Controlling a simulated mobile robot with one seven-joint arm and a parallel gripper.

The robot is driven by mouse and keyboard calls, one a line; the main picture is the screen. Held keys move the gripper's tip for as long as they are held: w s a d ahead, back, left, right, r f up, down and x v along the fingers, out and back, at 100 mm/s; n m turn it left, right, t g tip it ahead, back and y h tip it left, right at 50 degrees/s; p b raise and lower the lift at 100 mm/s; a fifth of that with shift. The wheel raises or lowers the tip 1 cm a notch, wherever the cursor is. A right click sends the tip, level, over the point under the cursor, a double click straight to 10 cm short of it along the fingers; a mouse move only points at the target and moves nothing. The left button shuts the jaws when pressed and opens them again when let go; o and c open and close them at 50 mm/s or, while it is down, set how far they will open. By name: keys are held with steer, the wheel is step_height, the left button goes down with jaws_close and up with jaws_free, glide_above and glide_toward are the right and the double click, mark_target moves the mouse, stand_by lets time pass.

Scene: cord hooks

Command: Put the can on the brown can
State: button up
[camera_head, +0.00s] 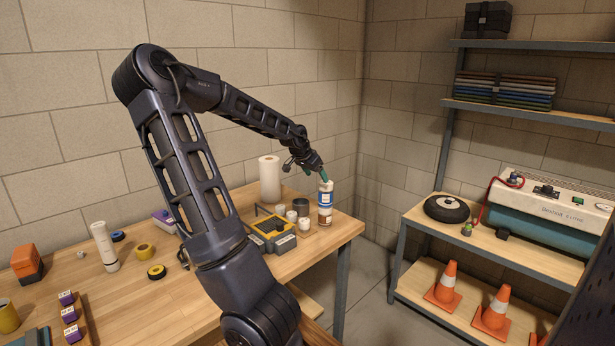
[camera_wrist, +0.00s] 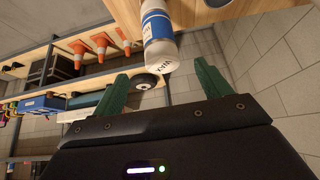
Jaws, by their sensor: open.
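The white and blue can (camera_head: 326,194) stands upright on the brown can (camera_head: 325,216) near the table's right end. The two look roughly in line. In the wrist view the white and blue can (camera_wrist: 158,28) shows its pale end toward my gripper, beyond the fingertips. My gripper (camera_head: 322,176) is just above the white and blue can in the head view. In the wrist view my gripper (camera_wrist: 163,73) has its green fingers spread with nothing between them. I cannot see the brown can clearly in the wrist view.
Small white containers (camera_head: 304,223), a grey cup (camera_head: 301,207) and a paper roll (camera_head: 269,179) stand left of the cans. A yellow and grey tool (camera_head: 270,234) lies in front of them. The table's right edge is close. A shelf unit (camera_head: 425,215) stands further right across a gap.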

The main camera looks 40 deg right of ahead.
steer(key=w+a+f+n+t+y, duration=0.1)
steer(key=w+a+f+n+y, duration=0.15)
steer(key=a, duration=0.65)
steer(key=w+a+f+n+t+y, duration=0.2)
steer(key=w+a+y, duration=0.1)
steer(key=a, duration=0.6)
steer(key=s+a+r+n+y, duration=0.1)
steer(key=a+r+n, duration=0.25)
steer(key=a, duration=0.45)
steer(key=s+a+r+n+y, duration=0.15)
steer(key=a+r, duration=0.25)
steer(key=a, duration=0.5)
steer(key=s+a+r+n, duration=0.2)
steer(key=s+a, duration=0.2)
steer(key=a, duration=0.1)
steer(key=s+a+r+n+t+h, duration=0.1)
steer(key=s+a+r+n, duration=0.1)
steer(key=s+a, duration=0.3)
steer(key=s+a+r+n, duration=0.3)
steer(key=s+a+n, duration=0.1)
steer(key=s+a, duration=0.1)
steer(key=shift+a+t, duration=0.3)
steer(key=shift+a, duration=0.5)
